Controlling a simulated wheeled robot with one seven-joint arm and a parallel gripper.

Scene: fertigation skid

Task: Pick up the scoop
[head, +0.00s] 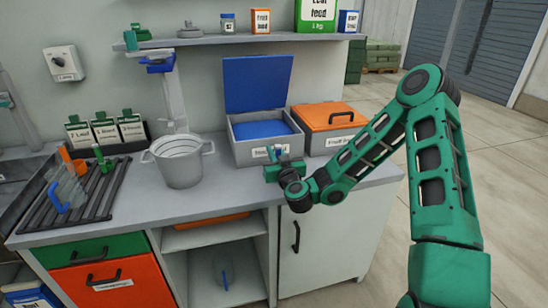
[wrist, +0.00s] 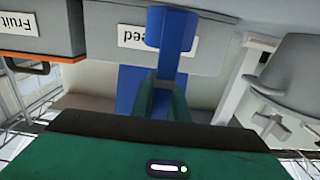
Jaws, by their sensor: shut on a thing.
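The blue scoop (wrist: 172,28) is in the wrist view, which looks upside down. Its handle is between the two green fingers of my gripper (wrist: 163,95), which is shut on it. In the head view my gripper (head: 276,165) is in front of the grey box (head: 237,150) with the raised blue lid (head: 257,82). I cannot tell whether the scoop touches the box or counter.
Blue fill shows in the open box. An orange-lidded box (head: 328,117) stands right of it. A grey bucket (head: 178,162) stands left, below a post with a blue part (head: 160,65). A dark rack (head: 75,195) lies farther left. A shelf (head: 240,40) runs above.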

